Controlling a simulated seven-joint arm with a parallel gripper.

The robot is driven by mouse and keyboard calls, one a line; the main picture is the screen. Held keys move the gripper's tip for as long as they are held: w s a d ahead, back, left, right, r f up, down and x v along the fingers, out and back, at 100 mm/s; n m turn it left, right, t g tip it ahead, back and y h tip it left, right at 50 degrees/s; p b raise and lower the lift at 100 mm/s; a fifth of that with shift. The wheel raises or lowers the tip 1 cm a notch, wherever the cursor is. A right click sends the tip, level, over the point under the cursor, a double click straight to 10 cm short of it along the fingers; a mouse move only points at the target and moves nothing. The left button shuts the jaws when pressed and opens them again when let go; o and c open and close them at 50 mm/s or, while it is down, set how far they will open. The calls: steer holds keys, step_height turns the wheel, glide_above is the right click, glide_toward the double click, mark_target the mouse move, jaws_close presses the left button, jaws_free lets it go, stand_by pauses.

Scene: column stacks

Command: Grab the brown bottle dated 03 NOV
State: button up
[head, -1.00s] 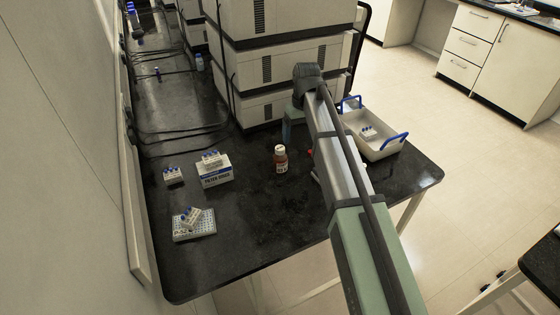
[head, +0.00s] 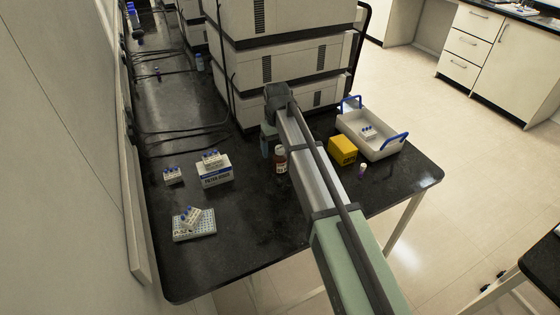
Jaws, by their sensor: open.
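A small brown bottle (head: 280,163) with a pale cap and a light label stands upright on the black bench. My arm covers its right side, and the date on its label is too small to read. My gripper (head: 267,149) hangs from the end of my arm, just behind and left of the bottle in the picture. It is open, with its fingers hard to make out. I cannot tell whether it touches the bottle.
A white box (head: 214,171) with vials on top, a vial rack (head: 173,175) and a tip rack (head: 195,226) stand left. A yellow box (head: 342,150), a small tube (head: 362,170) and a white blue-handled tray (head: 385,151) are right. Stacked instruments (head: 285,68) rise behind.

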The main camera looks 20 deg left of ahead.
mark_target(280, 158)
steer(key=shift+w+d+f, duration=0.1)
steer(key=shift+d+f, duration=0.05)
steer(key=shift+f, duration=1.3)
steer(key=shift+w+d+f, duration=0.1)
steer(key=shift+d+f, duration=0.05)
steer(key=shift+f, duration=1.25)
steer(key=c, duration=1.3)
